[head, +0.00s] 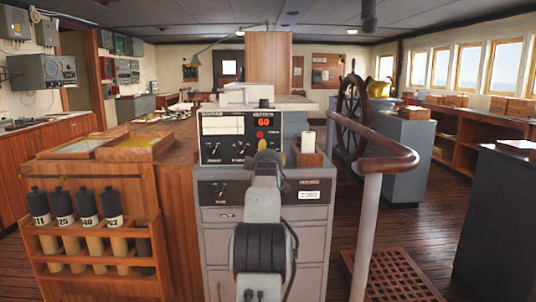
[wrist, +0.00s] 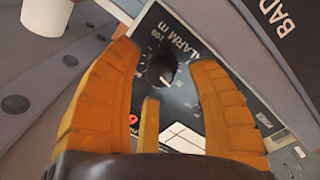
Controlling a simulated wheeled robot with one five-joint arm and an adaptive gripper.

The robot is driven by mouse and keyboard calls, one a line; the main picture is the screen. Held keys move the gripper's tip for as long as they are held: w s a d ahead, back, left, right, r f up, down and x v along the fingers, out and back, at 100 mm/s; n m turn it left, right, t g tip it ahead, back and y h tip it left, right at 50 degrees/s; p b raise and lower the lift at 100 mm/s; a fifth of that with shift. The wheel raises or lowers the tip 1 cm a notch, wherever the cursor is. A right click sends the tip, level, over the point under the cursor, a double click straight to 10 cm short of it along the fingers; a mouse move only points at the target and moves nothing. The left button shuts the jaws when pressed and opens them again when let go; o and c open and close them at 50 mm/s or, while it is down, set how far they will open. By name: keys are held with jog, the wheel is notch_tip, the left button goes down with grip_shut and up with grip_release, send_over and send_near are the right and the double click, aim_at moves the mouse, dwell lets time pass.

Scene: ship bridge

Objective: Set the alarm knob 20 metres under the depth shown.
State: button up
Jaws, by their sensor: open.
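The depth sounder (head: 212,160) has a dark front panel with a white screen and a red readout (head: 262,122) showing 60. The alarm knob (wrist: 160,69) is black and round with a pale pointer line, under the lettering "ALARM m". In the wrist view its line points down and slightly right; 100 is readable on its scale, other marks are too small. My gripper (wrist: 165,58) is open, its orange fingers on either side of the knob in the picture; I cannot tell whether they touch it. In the head view my arm hides the knob.
The sounder stands on a grey drawer cabinet (head: 208,232). A handrail (head: 366,225) rises close on the right, with a white cup (head: 308,142) between. A wooden rack (head: 100,255) with several dark-topped cylinders stands left. Two other knobs show on the panel's left.

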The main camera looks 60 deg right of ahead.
jog(key=shift+w+d, duration=0.35)
jog(key=shift+d, duration=0.2)
jog(key=shift+c, duration=0.2)
grip_shut()
dwell(0.4)
